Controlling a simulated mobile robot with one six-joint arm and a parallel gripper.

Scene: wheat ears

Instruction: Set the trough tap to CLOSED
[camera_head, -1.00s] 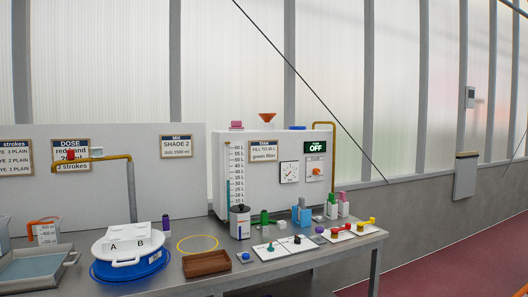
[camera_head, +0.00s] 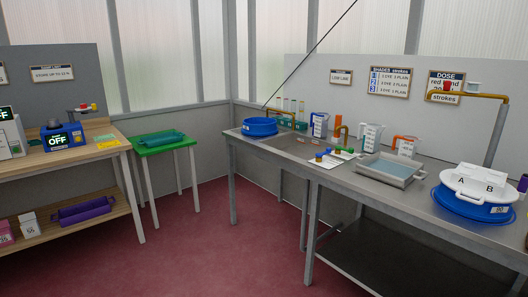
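No label in the head view names a trough tap, so I cannot tell for sure which fitting it is. A low white plate (camera_head: 325,163) on the steel bench carries small valves with coloured handles, one of them a green handle (camera_head: 344,150). A larger brass pipe (camera_head: 470,94) with a red knob (camera_head: 447,86) stands at the right. Handle settings are too small to read. My gripper is not in view.
The steel bench (camera_head: 432,213) also bears a blue tub (camera_head: 260,127), a grey tray (camera_head: 390,174) of water, measuring jugs and a lidded blue tub (camera_head: 482,206). A green stand (camera_head: 163,144) and wooden bench (camera_head: 75,152) stand left. The red floor (camera_head: 215,235) between is clear.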

